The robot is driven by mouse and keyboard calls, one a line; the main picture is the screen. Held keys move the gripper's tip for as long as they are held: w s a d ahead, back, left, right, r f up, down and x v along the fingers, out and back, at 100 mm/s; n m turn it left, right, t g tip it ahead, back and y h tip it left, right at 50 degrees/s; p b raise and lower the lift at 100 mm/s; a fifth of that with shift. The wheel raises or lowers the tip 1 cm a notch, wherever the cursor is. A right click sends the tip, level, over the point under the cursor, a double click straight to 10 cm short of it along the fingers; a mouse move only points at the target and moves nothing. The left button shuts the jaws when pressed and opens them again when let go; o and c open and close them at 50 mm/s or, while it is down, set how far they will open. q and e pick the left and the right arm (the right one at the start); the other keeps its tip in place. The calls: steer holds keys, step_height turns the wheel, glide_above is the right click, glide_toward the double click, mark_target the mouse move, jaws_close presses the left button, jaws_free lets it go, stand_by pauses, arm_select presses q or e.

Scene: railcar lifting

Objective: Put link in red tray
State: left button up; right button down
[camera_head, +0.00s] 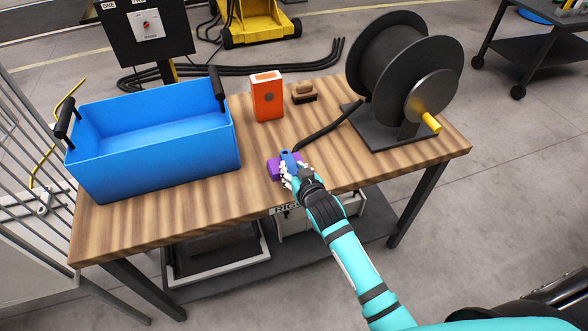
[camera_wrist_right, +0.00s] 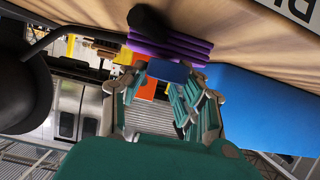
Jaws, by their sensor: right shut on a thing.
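My right gripper (camera_head: 288,172) is at the front middle of the wooden table, beside a purple ridged block (camera_head: 273,170). In the right wrist view my right gripper (camera_wrist_right: 165,82) is shut on a small blue piece (camera_wrist_right: 168,71), which may be the link; I cannot tell its full shape. The blue piece also shows in the head view (camera_head: 286,156). The purple block (camera_wrist_right: 175,45) lies just beyond the fingertips, and I cannot tell whether they touch. No red tray is seen; a large blue bin (camera_head: 160,152) with black handles stands on the left. My left gripper is out of view.
An orange box (camera_head: 267,98) and a small brown brush-like object (camera_head: 303,93) stand at the table's back. A black cable reel (camera_head: 400,70) fills the right; its cable (camera_head: 330,127) runs toward the gripper. Bare wood (camera_head: 180,215) lies along the front left.

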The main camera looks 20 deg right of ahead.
steer(key=shift+f, duration=0.4)
steer(key=c, duration=1)
jaws_free()
steer(key=shift+o, duration=0.2)
